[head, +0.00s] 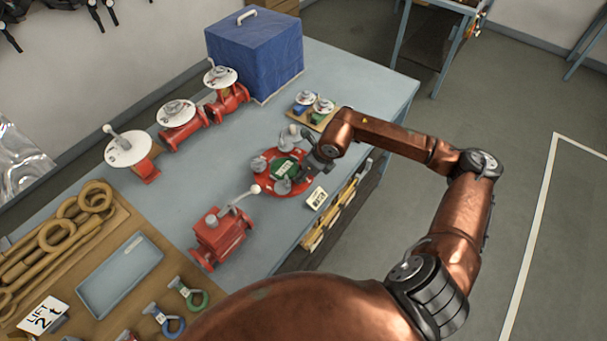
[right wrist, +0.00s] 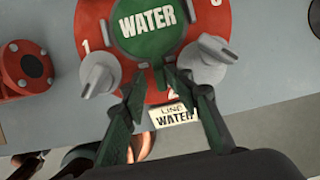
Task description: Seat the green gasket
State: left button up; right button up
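A round green disc marked WATER, the green gasket (right wrist: 150,28), lies over the middle of a red round flange (right wrist: 225,70) with knobs around it. The disc (head: 284,167) and flange (head: 262,188) also show in the head view. I cannot tell whether the disc is fully down on the flange. The right gripper (head: 311,164) comes in from the right in the head view. My left gripper is out of view.
A LINE WATER sign (right wrist: 173,117) stands below the flange. Grey knobs (right wrist: 100,75) flank the disc. A red valve block (head: 220,235) stands left of the flange. Red valves with white wheels, a blue box (head: 255,50) and a small board with two fittings (head: 314,110) stand behind.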

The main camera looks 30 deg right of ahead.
jog(key=v, duration=1.2)
jog(key=shift+a+f, duration=0.1)
